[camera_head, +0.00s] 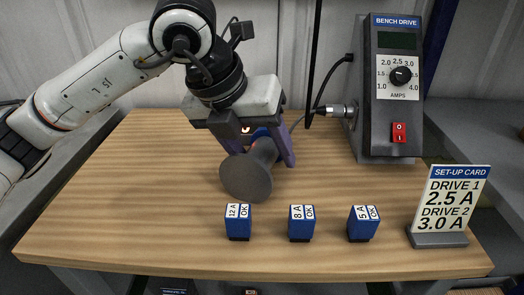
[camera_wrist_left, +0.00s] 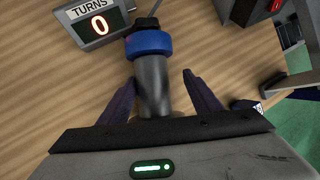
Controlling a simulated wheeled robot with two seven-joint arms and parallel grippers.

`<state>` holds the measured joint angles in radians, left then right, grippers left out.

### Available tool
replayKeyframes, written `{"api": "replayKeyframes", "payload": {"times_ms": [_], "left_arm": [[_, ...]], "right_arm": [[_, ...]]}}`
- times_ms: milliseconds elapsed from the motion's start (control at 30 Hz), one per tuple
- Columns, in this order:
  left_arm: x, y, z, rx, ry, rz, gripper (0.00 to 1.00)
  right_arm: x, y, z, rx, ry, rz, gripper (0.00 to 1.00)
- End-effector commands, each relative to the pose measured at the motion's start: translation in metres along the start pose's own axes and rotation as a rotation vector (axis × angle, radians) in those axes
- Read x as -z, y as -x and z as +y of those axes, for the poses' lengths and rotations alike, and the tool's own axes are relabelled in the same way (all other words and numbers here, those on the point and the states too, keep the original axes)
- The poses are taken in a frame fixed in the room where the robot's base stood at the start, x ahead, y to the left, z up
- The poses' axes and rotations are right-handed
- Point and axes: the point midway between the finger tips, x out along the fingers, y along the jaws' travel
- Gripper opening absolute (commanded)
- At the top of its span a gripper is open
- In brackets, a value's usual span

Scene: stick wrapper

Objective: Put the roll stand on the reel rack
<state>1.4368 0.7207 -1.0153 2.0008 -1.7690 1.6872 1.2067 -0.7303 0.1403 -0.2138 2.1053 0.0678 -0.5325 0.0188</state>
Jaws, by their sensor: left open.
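A dark grey piece with a round disc end (camera_head: 246,178), which I take for the roll stand, lies on its side on the wooden bench, its disc facing the head camera. In the left wrist view its grey shaft (camera_wrist_left: 154,88) runs between my fingers towards a blue collar (camera_wrist_left: 149,44) and a black end. My left gripper (camera_head: 262,158) is open, with one purple finger on each side of the shaft. Whether a finger touches it I cannot tell. I cannot make out a reel rack. My right gripper is not in view.
Three blue blocks labelled 12 A (camera_head: 238,224), 8 A (camera_head: 301,225) and 5 A (camera_head: 363,225) stand in front. A set-up card (camera_head: 450,205) is at right, the bench drive (camera_head: 385,135) behind. A turns counter (camera_wrist_left: 98,22) reads 0. The bench's left side (camera_head: 120,190) is clear.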

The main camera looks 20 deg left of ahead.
Motion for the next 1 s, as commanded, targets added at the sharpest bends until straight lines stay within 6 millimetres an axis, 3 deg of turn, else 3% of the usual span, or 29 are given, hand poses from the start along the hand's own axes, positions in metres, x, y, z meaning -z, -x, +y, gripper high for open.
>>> {"api": "replayKeyframes", "payload": {"times_ms": [167, 600, 800, 1000], "left_arm": [[-0.002, 0.019, -0.001, 0.001, 0.0, -0.005, 0.58], [-0.002, 0.107, -0.001, 0.001, 0.0, -0.004, 0.58], [-0.001, 0.121, 0.0, 0.0, 0.0, -0.001, 0.58], [-0.001, 0.122, 0.0, 0.0, 0.0, 0.0, 0.58]], "right_arm": [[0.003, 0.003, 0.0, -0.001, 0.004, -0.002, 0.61], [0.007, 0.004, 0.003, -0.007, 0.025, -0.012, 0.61], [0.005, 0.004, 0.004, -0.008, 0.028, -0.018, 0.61], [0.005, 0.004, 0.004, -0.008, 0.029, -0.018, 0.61]]}}
